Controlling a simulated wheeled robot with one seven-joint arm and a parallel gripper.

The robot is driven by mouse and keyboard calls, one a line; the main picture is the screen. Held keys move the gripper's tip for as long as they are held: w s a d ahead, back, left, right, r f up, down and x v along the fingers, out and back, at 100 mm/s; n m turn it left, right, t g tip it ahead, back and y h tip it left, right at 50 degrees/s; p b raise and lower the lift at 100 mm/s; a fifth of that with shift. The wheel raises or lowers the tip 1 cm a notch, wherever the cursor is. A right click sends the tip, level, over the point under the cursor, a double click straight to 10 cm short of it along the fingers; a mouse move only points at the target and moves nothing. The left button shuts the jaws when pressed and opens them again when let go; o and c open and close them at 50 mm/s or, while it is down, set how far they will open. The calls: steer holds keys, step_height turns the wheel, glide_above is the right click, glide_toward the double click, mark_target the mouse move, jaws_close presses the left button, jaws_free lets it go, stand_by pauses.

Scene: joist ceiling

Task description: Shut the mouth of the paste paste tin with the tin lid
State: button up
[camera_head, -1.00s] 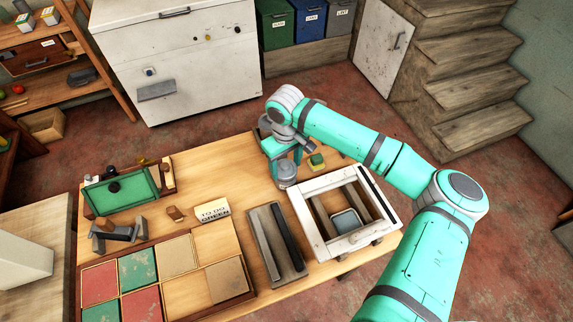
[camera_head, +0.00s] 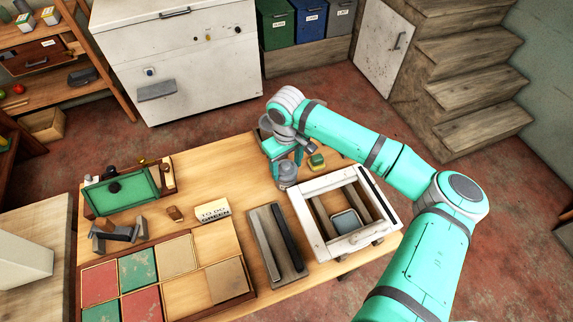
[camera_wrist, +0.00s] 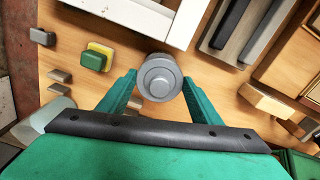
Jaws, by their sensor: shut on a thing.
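The tin lid (camera_wrist: 160,78) is a grey disc with a round knob on top. My gripper (camera_wrist: 159,92) is shut on it, one green finger on each side. A grey cylinder, the paste tin (camera_wrist: 152,59), shows just past the lid's edge in the wrist view. In the head view the tin (camera_head: 287,175) stands upright on the bench below my gripper (camera_head: 288,161), next to the white frame's corner. The lid is over the tin's mouth. I cannot tell whether it sits fully down, as the fingers and lid hide the rim.
A white open frame (camera_head: 303,229) holding a small grey tray (camera_head: 345,221) stands close by at the right. A yellow and green block (camera_head: 316,161) lies beside my gripper. A grey slotted tray (camera_head: 264,240) and a sign (camera_head: 212,210) are nearer.

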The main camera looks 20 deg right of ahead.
steer(key=shift+f, duration=0.85)
stand_by(0.3)
steer(key=o, duration=1.2)
steer(key=shift+f, duration=0.1)
step_height(320, 180, up, 15)
steer(key=shift+f, duration=0.1)
